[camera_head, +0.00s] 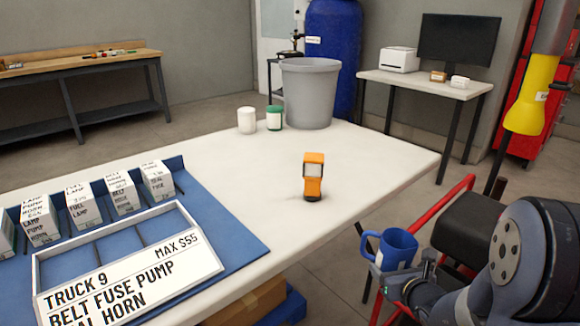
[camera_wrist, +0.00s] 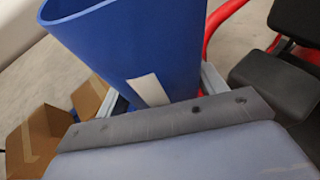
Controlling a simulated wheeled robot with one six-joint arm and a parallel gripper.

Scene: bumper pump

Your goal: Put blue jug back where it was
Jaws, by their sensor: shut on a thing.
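The blue jug (camera_head: 394,250) is at the lower right of the head view, off the right edge of the white table (camera_head: 400,168). Its handle points left and it looks roughly upright. My gripper (camera_head: 393,278) is shut on the jug from below right. In the wrist view the jug (camera_wrist: 135,50) fills the upper middle, with a pale label on its side. My gripper's fingers (camera_wrist: 158,98) are on either side of it, partly hidden by the gripper body.
An orange handheld device (camera_head: 313,178) stands on the table. A blue mat (camera_head: 225,225) holds boxes and a sign tray. A red-framed seat (camera_head: 462,230) and a cardboard box (camera_wrist: 40,140) are near the jug.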

